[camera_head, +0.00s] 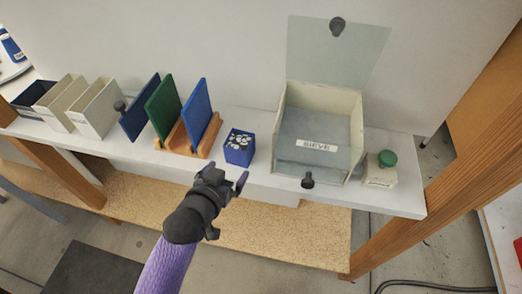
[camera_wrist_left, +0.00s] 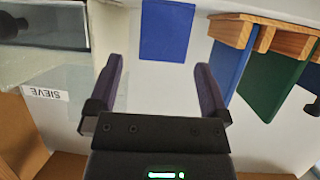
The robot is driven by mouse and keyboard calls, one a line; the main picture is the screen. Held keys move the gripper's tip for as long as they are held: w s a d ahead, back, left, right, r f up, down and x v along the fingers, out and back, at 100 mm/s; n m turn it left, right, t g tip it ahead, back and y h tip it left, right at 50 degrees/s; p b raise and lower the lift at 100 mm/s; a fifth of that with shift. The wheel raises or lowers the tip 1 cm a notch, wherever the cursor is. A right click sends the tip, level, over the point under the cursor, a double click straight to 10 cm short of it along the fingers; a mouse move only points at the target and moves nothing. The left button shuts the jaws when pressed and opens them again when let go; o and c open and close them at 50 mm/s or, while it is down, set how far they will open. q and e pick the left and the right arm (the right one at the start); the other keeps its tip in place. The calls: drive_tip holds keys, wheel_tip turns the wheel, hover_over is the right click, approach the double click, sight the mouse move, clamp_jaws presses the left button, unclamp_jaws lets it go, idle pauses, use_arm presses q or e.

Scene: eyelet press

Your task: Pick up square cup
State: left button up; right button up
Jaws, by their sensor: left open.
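The square cup (camera_head: 239,155) is blue and stands on the white shelf. Small pale round pieces with dark centres show at its top. My left gripper (camera_head: 223,176) is just in front of the cup, on the near side of the shelf, open with nothing between its fingers. In the left wrist view the cup's blue side (camera_wrist_left: 166,32) lies beyond the fingertips (camera_wrist_left: 159,65), roughly in line with the gap between them and apart from them. My right gripper is in neither view.
A clear-fronted box labelled SIEVE (camera_head: 318,147) stands right of the cup, with its lid panel (camera_head: 335,50) raised. A wooden rack (camera_head: 187,137) with blue and green panels stands left. Bins (camera_head: 97,108) stand far left.

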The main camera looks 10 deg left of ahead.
sight(235, 154)
use_arm(q)
drive_tip(key=b+x, duration=0.1)
drive_tip(key=x, duration=0.2)
drive_tip(key=b+x, duration=0.1)
drive_tip(key=x, duration=0.2)
drive_tip(key=r+b+x, duration=0.1)
drive_tip(key=b+x, duration=0.1)
drive_tip(key=x, duration=0.1)
drive_tip(key=shift+w+a, duration=0.3)
drive_tip(key=shift+w, duration=0.35)
drive_tip(key=shift+r, duration=0.1)
drive_tip(key=c, duration=1)
